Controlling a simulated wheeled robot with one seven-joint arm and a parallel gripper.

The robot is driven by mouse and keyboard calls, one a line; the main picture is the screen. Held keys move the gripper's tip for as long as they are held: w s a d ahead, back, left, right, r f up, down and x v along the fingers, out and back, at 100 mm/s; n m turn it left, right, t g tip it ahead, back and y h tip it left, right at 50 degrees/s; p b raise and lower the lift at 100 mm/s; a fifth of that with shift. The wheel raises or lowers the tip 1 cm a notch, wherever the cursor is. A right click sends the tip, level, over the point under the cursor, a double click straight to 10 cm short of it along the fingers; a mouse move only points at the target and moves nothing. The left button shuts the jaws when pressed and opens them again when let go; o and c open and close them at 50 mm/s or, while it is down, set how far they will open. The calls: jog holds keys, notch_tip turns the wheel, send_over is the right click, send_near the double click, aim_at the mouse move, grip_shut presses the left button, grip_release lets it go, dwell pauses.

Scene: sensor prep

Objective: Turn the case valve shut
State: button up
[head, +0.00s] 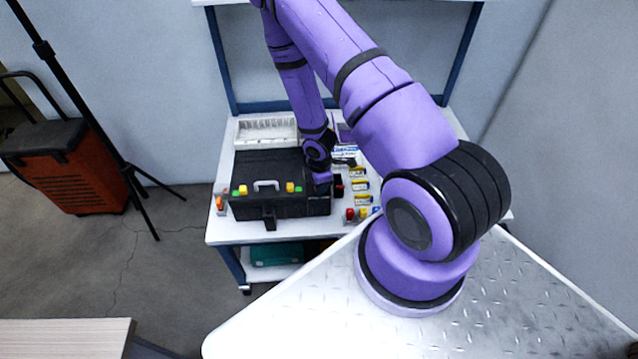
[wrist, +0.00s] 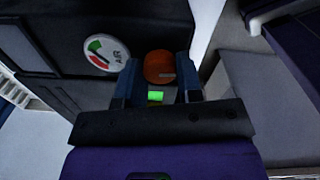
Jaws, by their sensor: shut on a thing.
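The black case (head: 275,163) sits on the white workbench, with a grey handle and yellow and green parts on its front. In the wrist view its dark side (wrist: 60,22) carries a round AIR gauge (wrist: 104,53) with green and red bands. The case valve, an orange round knob (wrist: 159,66), sits right of the gauge. My gripper (wrist: 158,78) has one blue finger on each side of the knob and is shut on it. A small green patch shows between the fingers below the knob. In the head view my gripper (head: 322,182) is at the case's right side; the knob is not clear there.
A white tray (head: 266,142) stands behind the case. Several small yellow, blue and red items (head: 360,186) lie to the right of the case on the workbench (head: 228,232). An orange and black box (head: 70,165) and a black stand are on the floor at left.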

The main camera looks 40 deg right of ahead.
jog(key=m, duration=0.5)
jog(key=shift+m, duration=0.3)
jog(key=m, duration=0.5)
jog(key=shift+m, duration=0.3)
jog(key=o, duration=0.9)
jog(key=shift+r, duration=0.1)
notch_tip(320, 180, up, 11)
jog(key=shift+a+f, duration=0.15)
jog(key=shift+f, duration=0.05)
jog(key=shift+r, duration=0.1)
dwell(0.4)
